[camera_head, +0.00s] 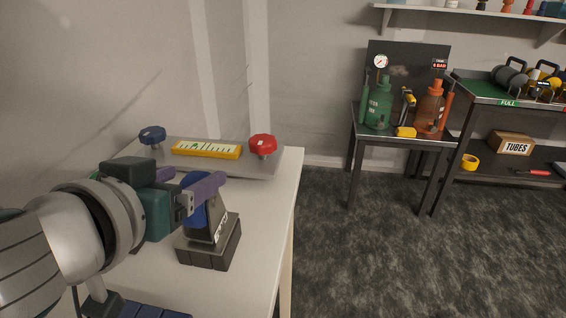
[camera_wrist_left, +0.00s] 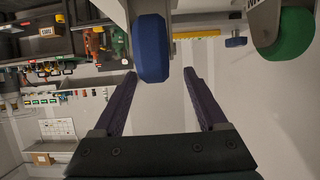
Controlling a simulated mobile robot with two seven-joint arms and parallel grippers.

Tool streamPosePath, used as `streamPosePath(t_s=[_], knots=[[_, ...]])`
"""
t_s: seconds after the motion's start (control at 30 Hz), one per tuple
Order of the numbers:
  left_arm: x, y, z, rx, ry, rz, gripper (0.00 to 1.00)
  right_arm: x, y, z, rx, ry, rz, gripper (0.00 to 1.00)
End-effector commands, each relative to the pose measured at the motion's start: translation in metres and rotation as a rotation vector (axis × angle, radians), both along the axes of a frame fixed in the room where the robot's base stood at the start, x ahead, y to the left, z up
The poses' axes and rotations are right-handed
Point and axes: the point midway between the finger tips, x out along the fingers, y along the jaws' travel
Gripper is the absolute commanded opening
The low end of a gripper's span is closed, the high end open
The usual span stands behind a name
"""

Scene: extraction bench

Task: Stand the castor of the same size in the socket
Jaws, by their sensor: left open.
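A castor with a blue wheel (camera_head: 198,214) and a grey bracket stands on a dark block (camera_head: 208,252) on the white table. My left gripper (camera_head: 208,181) is at this wheel with its purple fingers apart. In the left wrist view the blue wheel (camera_wrist_left: 152,48) shows between the two open fingertips (camera_wrist_left: 161,74); I cannot tell whether they touch it. I cannot make out an empty socket. The right gripper is not in view.
A metal plate (camera_head: 218,162) at the table's back carries a blue knob (camera_head: 152,135), a red knob (camera_head: 262,146) and a yellow scale (camera_head: 206,150). The white table (camera_head: 262,225) is clear to the right. A small bench (camera_head: 408,141) with bottles stands farther off.

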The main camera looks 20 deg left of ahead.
Motion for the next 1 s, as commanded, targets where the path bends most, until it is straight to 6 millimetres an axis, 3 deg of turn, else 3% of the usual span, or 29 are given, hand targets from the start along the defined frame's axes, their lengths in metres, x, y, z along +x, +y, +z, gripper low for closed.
streamPosePath(t_s=[0.3, 0.57, 1.0], knots=[[0.037, 0.003, -0.020, 0.002, -0.001, -0.001, 0.75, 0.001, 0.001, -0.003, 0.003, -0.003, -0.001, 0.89], [0.039, 0.003, -0.022, -0.001, 0.001, -0.001, 0.75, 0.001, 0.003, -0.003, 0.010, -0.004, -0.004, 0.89], [0.039, 0.003, -0.022, 0.001, 0.001, 0.000, 0.28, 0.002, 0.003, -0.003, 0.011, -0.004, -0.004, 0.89]])
